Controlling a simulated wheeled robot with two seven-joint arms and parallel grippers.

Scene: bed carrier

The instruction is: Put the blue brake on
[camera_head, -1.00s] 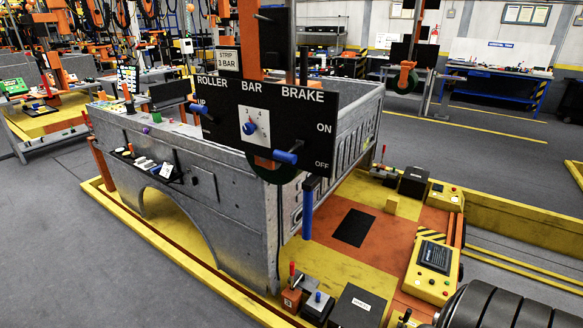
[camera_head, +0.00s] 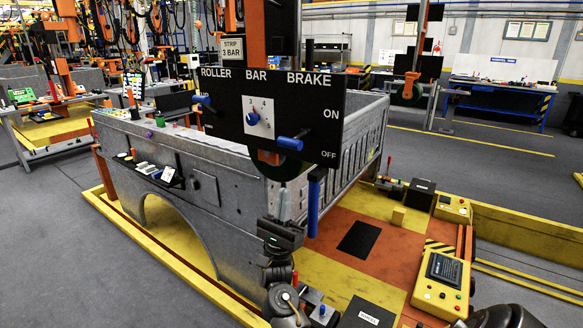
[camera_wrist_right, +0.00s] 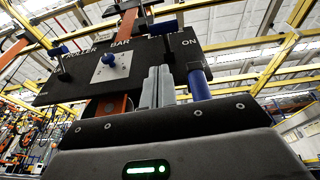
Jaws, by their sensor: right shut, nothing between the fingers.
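A black control panel (camera_head: 330,112) carries the labels ROLLER, BAR and BRAKE. The blue brake handle (camera_head: 290,143) sits at its lower edge, beside the OFF label and below ON. It also shows in the right wrist view (camera_wrist_right: 165,26). My right gripper (camera_head: 281,200) is below the panel, fingers pointing up, shut and empty. It is under the brake handle in the picture and seems apart from it. In the right wrist view the closed fingers (camera_wrist_right: 157,86) point up at the panel. My left gripper is not in view.
A blue vertical bar (camera_head: 314,205) hangs just right of my right gripper. A blue roller lever (camera_head: 202,100) and a blue dial knob (camera_head: 253,119) are on the panel. The grey truck bed (camera_head: 207,190) stands behind. A yellow control box (camera_head: 442,287) is at the lower right.

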